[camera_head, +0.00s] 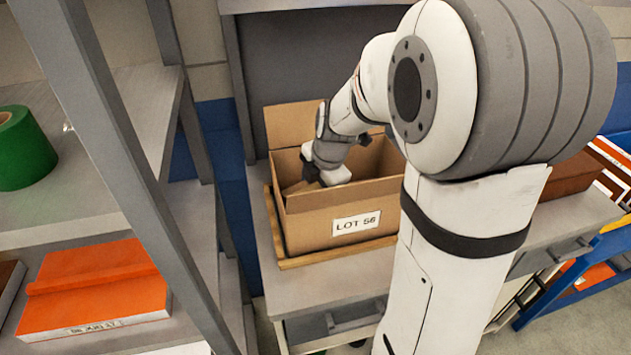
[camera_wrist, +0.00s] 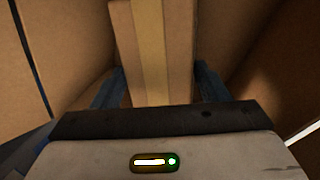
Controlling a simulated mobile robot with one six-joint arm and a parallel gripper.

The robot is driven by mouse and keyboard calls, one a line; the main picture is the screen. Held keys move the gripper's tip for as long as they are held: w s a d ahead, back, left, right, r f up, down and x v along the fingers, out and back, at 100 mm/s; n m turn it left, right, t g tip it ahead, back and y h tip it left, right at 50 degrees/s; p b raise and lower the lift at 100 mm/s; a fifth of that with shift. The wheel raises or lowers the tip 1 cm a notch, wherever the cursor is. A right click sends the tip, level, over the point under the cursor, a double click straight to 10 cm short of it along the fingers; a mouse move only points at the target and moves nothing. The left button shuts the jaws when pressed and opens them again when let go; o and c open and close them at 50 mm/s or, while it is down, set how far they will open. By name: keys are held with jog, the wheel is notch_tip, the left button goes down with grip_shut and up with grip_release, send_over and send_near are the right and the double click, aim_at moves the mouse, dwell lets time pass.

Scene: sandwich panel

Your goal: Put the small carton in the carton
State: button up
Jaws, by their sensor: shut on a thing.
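The large open carton (camera_head: 310,226), labelled LOT 56, stands on a wooden tray (camera_head: 335,254) on the grey bench. My gripper (camera_head: 308,178) reaches down inside the carton's opening. In the wrist view my gripper (camera_wrist: 158,88) is shut on the small carton (camera_wrist: 150,50), a brown box with a lighter tape strip along its middle. Brown carton walls show on both sides of it there. In the head view a brown piece of the small carton (camera_head: 296,187) shows beside the fingers, below the rim. Whether it touches the carton's floor is hidden.
A grey shelf upright (camera_head: 105,130) stands left of the bench. The shelves hold a green roll (camera_head: 25,150) and an orange box (camera_head: 90,285). A brown box (camera_head: 570,176) sits at the bench's right. Bare bench top (camera_head: 320,287) shows in front of the tray.

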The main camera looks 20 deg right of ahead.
jog(key=shift+f, duration=0.15)
jog(key=o, duration=1.5)
jog(key=shift+o, duration=0.2)
